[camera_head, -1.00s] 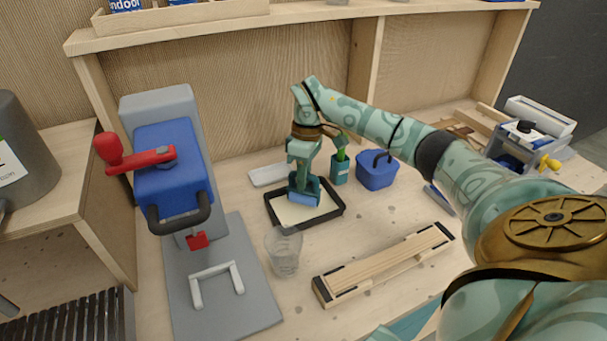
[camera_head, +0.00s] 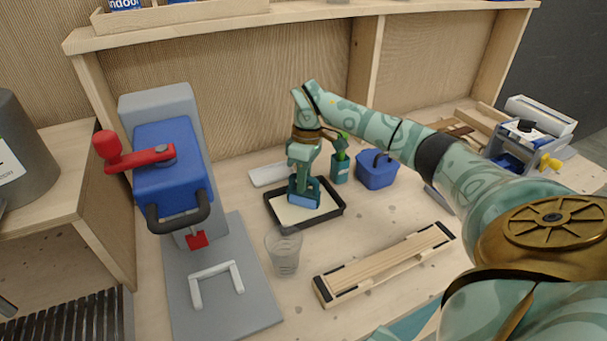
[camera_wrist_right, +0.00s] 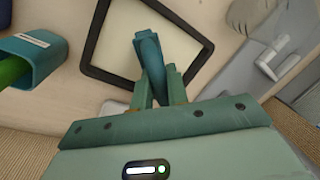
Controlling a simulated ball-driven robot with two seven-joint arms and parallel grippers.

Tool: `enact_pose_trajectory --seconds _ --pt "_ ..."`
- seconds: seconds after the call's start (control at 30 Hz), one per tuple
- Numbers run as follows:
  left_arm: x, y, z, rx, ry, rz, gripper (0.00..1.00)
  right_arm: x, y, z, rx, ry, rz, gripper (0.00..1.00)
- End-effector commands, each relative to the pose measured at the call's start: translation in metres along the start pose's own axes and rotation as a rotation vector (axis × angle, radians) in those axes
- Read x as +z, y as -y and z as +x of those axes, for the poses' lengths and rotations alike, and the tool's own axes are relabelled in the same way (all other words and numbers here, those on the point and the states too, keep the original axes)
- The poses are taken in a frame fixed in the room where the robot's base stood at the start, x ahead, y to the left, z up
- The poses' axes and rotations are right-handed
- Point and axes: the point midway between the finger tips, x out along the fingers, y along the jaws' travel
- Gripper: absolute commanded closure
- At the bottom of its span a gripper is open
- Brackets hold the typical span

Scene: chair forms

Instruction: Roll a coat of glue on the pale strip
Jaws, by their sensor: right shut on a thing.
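My right gripper (camera_head: 305,188) is over the black-rimmed glue tray (camera_head: 342,208), pointing down. It is shut on the teal handle (camera_wrist_right: 150,55) of the glue roller (camera_head: 304,201), whose blue lower part shows at the tray's pale glue. I cannot tell whether the roller touches the glue. The tray also shows in the wrist view (camera_wrist_right: 92,45). The pale strip (camera_head: 385,262) lies lengthwise in a wooden holder with black ends, in front and to the right of the tray, apart from the gripper. My left gripper is not in view.
A teal pot (camera_head: 340,168) and a blue tub (camera_head: 377,170) stand right of the tray. A white flat dish (camera_head: 268,174) lies behind it. Bare bench lies between tray and holder.

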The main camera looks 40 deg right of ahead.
Motion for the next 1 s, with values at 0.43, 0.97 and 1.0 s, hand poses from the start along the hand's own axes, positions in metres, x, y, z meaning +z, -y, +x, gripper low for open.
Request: enact_pose_trajectory --seconds 0.43,0.97,1.0 --pt "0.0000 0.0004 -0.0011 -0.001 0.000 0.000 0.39 0.0000 0.0002 -0.0003 0.000 0.000 0.000 1.00" --pt "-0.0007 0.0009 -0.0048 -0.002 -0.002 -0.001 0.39 0.0001 0.0003 0.0007 -0.001 0.001 0.000 1.00" --pt "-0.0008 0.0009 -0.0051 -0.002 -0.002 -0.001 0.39 0.0001 0.0003 0.0008 -0.001 0.001 0.000 1.00"
